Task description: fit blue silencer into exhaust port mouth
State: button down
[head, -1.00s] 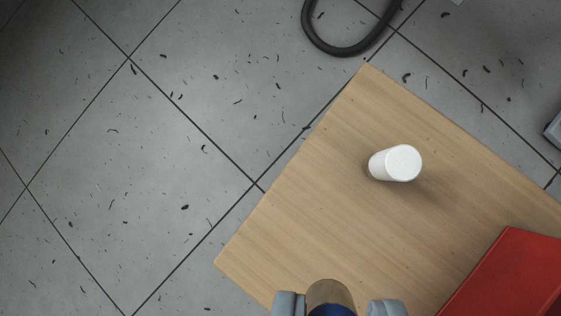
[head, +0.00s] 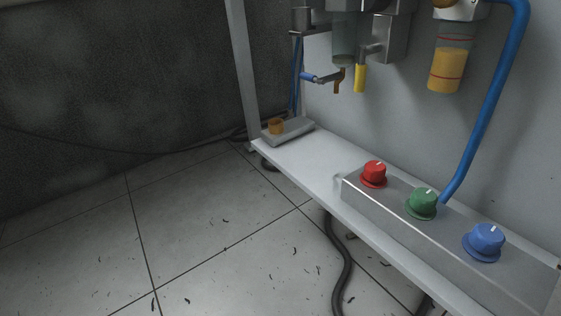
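My gripper is not in view, and neither is a blue silencer that I can make out. A small orange-brown cylinder (head: 276,126) stands on a grey plate (head: 292,133) at the left end of the shelf; I cannot tell what part it is. A small bracket with a grey cylinder (head: 302,18) is above it at the upper left of the panel. I cannot tell which opening, if any, is the exhaust port mouth.
A white shelf (head: 312,160) carries a grey box (head: 455,235) with red (head: 373,173), green (head: 422,202) and blue (head: 486,241) knobs. Above hang a bowl with amber liquid (head: 448,70), a yellow handle (head: 360,79) and a blue hose (head: 495,95). A black hose (head: 340,265) lies on the open tiled floor.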

aim_at(276, 131)
jog(key=i+j+z, duration=0.2)
jog(key=i+j, duration=0.25)
jog(key=j, duration=0.2)
jog(key=i+j+z, duration=0.15)
jog(key=j, duration=0.2)
jog(key=i+j+z, duration=0.1)
jog(key=j, duration=0.3)
jog(key=i+j+z, duration=0.1)
jog(key=i+j, duration=0.15)
jog(key=j, duration=0.15)
jog(key=i+j+z, duration=0.1)
jog(key=j, duration=0.3)
jog(key=i+j+z, duration=0.15)
jog(key=j, duration=0.25)
jog(key=i, duration=0.05)
